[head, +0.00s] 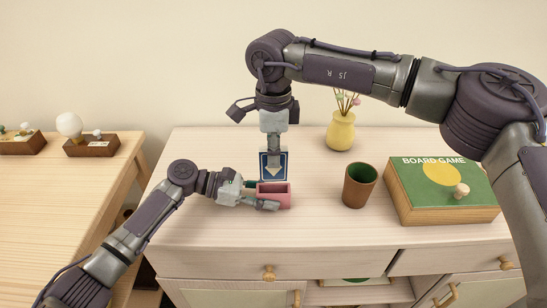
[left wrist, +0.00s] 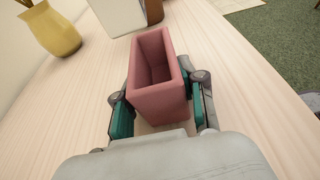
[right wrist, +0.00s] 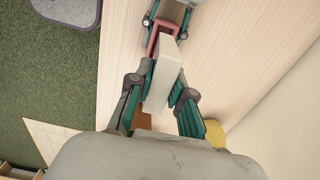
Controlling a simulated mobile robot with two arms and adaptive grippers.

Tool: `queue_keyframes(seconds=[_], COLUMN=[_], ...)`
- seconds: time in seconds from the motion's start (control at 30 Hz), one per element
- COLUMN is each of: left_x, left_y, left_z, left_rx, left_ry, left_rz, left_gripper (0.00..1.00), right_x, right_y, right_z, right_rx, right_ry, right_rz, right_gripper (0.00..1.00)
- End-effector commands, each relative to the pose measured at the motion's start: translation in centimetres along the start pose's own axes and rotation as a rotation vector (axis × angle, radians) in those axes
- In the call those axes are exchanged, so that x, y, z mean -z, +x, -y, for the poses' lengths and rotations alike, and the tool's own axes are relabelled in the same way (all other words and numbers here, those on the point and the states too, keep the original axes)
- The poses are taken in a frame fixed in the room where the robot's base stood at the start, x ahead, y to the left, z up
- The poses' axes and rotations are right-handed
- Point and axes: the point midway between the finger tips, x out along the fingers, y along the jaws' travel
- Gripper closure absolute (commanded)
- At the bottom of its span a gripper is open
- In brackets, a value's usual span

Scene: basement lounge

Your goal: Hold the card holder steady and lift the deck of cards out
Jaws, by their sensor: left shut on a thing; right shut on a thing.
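The card holder (head: 281,200) is a pink, open-topped box standing upright on the cabinet top. My left gripper (head: 262,199) is shut around it from the left, one finger on each side. In the left wrist view the holder (left wrist: 159,104) looks empty inside. The deck of cards (head: 267,166), dark blue with a pale arrow and border, is upright above the holder, its lower edge near the rim. My right gripper (head: 276,154) points down and is shut on its upper part. In the right wrist view the deck (right wrist: 162,79) shows its pale edge between the fingers.
A brown cup (head: 358,187) stands to the right of the holder, and a green board game box (head: 430,196) lies further right. A yellow vase (head: 341,131) with flowers stands behind. The cabinet top (head: 320,220) is clear in front of the holder.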

Motion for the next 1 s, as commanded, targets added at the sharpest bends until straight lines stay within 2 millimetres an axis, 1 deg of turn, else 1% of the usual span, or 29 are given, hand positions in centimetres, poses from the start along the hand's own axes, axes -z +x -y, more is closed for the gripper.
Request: queue_keyframes(seconds=[0.43,0.6,0.8,0.83,0.97,1.0], left_x=[0.1,0.1,0.1,0.1,0.0,0.0], left_y=[0.0,0.0,0.0,0.0,0.0,0.0], left_z=[0.0,0.0,0.0,0.0,0.0,0.0], left_rx=[0.000,0.000,0.000,0.000,0.000,0.000], left_ry=[0.000,0.000,0.000,0.000,0.000,0.000], left_rz=[-0.001,-0.001,-0.001,-0.001,-0.001,-0.001], left_gripper=[0.90,0.90,0.90,0.54,0.33,0.30], right_x=[0.0,0.0,0.0,0.0,0.0,0.0], right_y=[-2.7,-3.1,-3.1,-3.1,-3.1,-3.1], right_z=[0.1,0.0,0.0,0.0,0.0,0.0], right_rx=[0.002,0.001,0.001,0.001,0.001,0.001], right_ry=[0.000,0.000,0.000,0.000,0.000,0.000], right_rz=[0.001,0.000,0.001,0.001,0.001,0.001], right_gripper=[1.00,1.00,1.00,1.00,1.00,1.00])
